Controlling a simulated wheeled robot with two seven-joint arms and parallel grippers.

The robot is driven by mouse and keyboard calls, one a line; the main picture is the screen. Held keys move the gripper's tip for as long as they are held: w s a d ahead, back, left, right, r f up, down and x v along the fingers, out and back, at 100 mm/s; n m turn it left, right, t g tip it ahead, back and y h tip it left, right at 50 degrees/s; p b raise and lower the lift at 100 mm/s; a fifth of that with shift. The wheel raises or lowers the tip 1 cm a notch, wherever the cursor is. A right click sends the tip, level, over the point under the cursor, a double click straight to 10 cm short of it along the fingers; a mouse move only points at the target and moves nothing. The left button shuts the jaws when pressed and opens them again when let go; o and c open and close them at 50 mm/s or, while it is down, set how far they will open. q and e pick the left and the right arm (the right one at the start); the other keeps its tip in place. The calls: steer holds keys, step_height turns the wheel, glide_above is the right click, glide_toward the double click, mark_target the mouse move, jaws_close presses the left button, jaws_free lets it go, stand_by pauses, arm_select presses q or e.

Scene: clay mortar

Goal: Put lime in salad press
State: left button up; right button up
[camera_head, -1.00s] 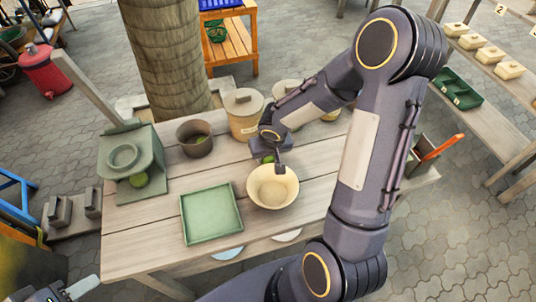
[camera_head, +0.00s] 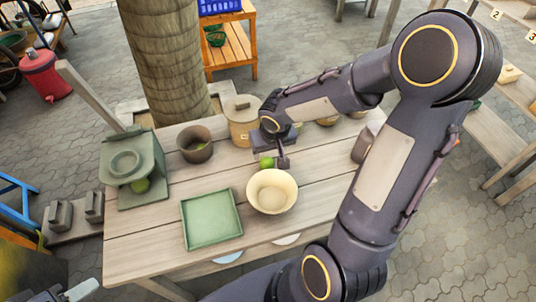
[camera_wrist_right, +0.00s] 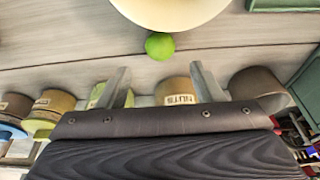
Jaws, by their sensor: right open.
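A green lime (camera_head: 266,162) lies on the wooden table just behind the cream bowl (camera_head: 272,205). In the right wrist view the lime (camera_wrist_right: 160,46) sits beyond my fingertips, roughly between their lines, close to the bowl rim (camera_wrist_right: 170,22). My right gripper (camera_head: 275,158) is open and empty beside the lime; both fingers show apart in the wrist view (camera_wrist_right: 161,75). The green press (camera_head: 126,160) with a long raised lever stands at the table's left end. Another green round thing (camera_head: 141,185) shows low in the press. Part of my left gripper (camera_head: 78,292) shows at the lower left; its jaws are unclear.
A square green tray (camera_head: 211,237) lies between press and bowl. A tree trunk (camera_head: 168,60) rises behind the table. Bare planks lie between pot and tray.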

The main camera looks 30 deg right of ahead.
steer(key=s+a+r+y, duration=0.1)
steer(key=s+r, duration=0.7)
steer(key=r, duration=0.1)
steer(key=shift+r+t, duration=0.15)
steer(key=shift+t, duration=0.15)
steer(key=shift+o, duration=0.4)
steer(key=s+a+r+n+t+y, duration=0.1)
steer(key=s+a+r+t+y, duration=0.1)
steer(key=s+a, duration=0.3)
steer(key=s+r+y, duration=0.1)
steer(key=s, duration=0.3)
steer(key=shift+a, duration=0.25)
steer(key=m+g+h+p, duration=0.1)
steer(key=g+h+p, duration=0.25)
steer(key=p, duration=0.65)
glide_above(267, 160)
steer(key=s, duration=0.2)
steer(key=s+f+x, duration=0.1)
steer(key=s+x, duration=0.1)
steer(key=x, duration=1)
steer(key=shift+t+h, duration=0.35)
steer(key=shift+t, duration=0.1)
steer(key=x, duration=0.5)
steer(key=b+x, duration=0.1)
steer(key=x, duration=0.1)
steer(key=shift+s+a+f, duration=0.1)
steer(key=shift+a+f, duration=0.15)
steer(key=shift+f, duration=0.1)
steer(key=shift+c, duration=0.4)
